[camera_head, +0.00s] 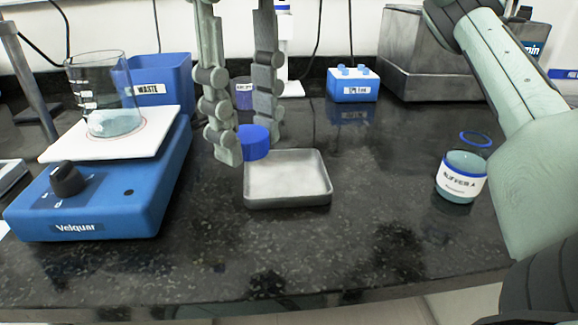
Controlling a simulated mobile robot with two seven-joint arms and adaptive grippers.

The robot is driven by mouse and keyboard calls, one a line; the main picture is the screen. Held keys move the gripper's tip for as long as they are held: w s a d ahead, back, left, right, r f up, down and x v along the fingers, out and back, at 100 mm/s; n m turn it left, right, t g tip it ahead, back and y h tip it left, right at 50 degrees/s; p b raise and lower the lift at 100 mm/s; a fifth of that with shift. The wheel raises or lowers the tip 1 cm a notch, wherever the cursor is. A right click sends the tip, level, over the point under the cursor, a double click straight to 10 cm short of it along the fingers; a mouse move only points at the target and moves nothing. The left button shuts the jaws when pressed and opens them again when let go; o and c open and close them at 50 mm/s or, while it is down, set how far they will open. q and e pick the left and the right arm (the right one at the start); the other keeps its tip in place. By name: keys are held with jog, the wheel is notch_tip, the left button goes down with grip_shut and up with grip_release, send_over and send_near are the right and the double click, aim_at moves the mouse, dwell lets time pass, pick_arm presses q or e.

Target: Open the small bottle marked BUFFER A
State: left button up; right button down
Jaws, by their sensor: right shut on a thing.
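A small pale teal bottle (460,190) with a white label stands upright on the right of the bench. Its mouth shows no cap; the label's small print is blurred but looks like BUFFER A. My right gripper (248,145) hangs down from the top at the middle, left of the bottle and well apart from it. It is shut on a blue cap (254,143), which it holds over the back left of a shallow grey tray (288,200). The tray looks empty. My left gripper is not in view.
A blue ring (475,138) lies behind the bottle. A small labelled container (243,97) shows between my fingers. A blue rack (352,84) stands at the back. The front bench is clear.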

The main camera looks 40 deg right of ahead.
jog(key=b, duration=0.2)
send_over(286, 180)
notch_tip(286, 180, down, 6)
jog(key=shift+a+r, duration=0.1)
jog(key=shift+r, duration=0.05)
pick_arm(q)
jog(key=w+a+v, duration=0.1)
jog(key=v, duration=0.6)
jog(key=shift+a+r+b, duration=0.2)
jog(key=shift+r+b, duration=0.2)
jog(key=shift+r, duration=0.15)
pick_arm(e)
jog(key=shift+f, duration=2)
jog(key=shift+f, duration=0.15)
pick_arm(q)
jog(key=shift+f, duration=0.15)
pick_arm(e)
jog(key=c, duration=1.1)
grip_release()
jog(key=shift+c, duration=0.2)
